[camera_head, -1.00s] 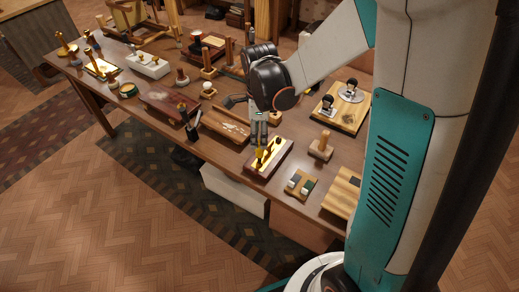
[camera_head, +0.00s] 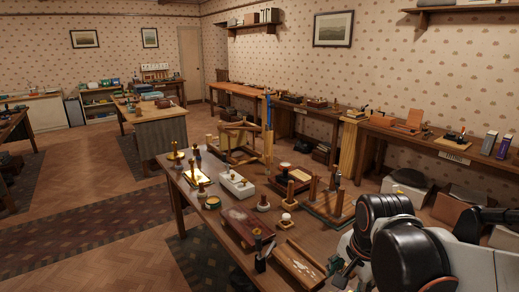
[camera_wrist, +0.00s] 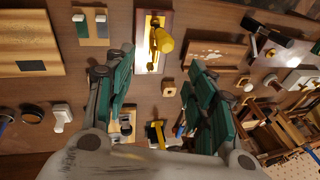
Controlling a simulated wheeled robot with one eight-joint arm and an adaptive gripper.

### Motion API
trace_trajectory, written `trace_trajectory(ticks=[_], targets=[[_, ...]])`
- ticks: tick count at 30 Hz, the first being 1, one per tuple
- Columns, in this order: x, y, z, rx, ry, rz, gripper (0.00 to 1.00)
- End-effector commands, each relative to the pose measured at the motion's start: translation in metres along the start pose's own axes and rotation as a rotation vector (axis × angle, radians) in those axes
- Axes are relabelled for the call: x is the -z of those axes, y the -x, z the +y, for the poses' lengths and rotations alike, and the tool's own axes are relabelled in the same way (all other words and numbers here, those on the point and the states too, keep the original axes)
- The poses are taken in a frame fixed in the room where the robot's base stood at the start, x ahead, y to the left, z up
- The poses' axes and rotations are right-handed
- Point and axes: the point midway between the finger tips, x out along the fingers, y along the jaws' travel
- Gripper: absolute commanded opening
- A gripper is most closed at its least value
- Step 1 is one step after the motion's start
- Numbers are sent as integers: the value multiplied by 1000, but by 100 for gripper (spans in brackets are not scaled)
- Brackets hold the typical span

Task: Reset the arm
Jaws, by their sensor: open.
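My gripper (camera_wrist: 158,68) is open in the wrist view, with its green-padded fingers spread apart and nothing held between them. It points down over the table (camera_wrist: 145,93). A brass-and-yellow tool on a red-brown wooden base (camera_wrist: 140,64) lies just beyond the fingertips. A small wooden block (camera_wrist: 169,88) shows in the gap between the fingers. In the head view my dark arm joints fill the lower right, and the gripper is hard to make out there.
The long table (camera_head: 222,217) holds a white box (camera_head: 237,186), a dark red board (camera_head: 240,227), a wooden tray (camera_head: 300,265) and several stamps. A wooden frame (camera_head: 238,150) stands at its far end. Shelving desks line the right wall.

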Motion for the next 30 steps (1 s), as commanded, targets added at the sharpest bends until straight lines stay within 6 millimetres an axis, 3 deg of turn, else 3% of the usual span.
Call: trace_trajectory(ticks=[9,16,22,30], targets=[[-20,42,34,123,538,124,50],[-32,57,56,166,879,238,50],[-36,61,63,174,1024,294,50],[-36,62,64,174,1044,302,50]])
